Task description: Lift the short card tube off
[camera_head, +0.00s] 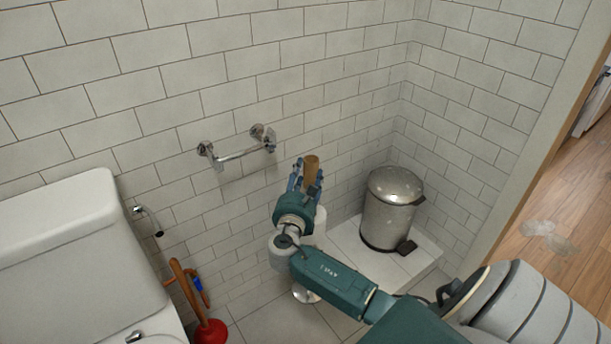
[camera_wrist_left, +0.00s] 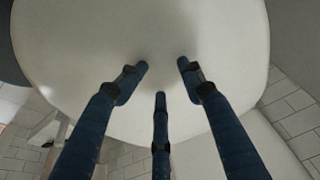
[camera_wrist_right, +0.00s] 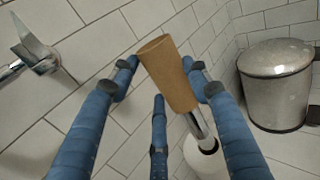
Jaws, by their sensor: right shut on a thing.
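The short card tube (camera_wrist_right: 170,75) is brown and hollow, and it also shows in the head view (camera_head: 312,168). My right gripper (camera_head: 303,174) is shut on it, with blue fingers on both sides in the right wrist view (camera_wrist_right: 160,75). A shiny metal post (camera_wrist_right: 199,124) shows just below the tube, with a white roll (camera_wrist_right: 206,158) lower on it. The tube hides the post's top, so I cannot tell whether it is still around the post. My left gripper (camera_wrist_left: 162,70) is open and empty before a smooth white surface; it is outside the head view.
A chrome wall holder (camera_head: 238,152) is left of my right gripper. A steel pedal bin (camera_head: 391,210) stands to the right. A white toilet (camera_head: 70,265) and a red plunger (camera_head: 210,332) are at the left. The tiled wall is close behind the tube.

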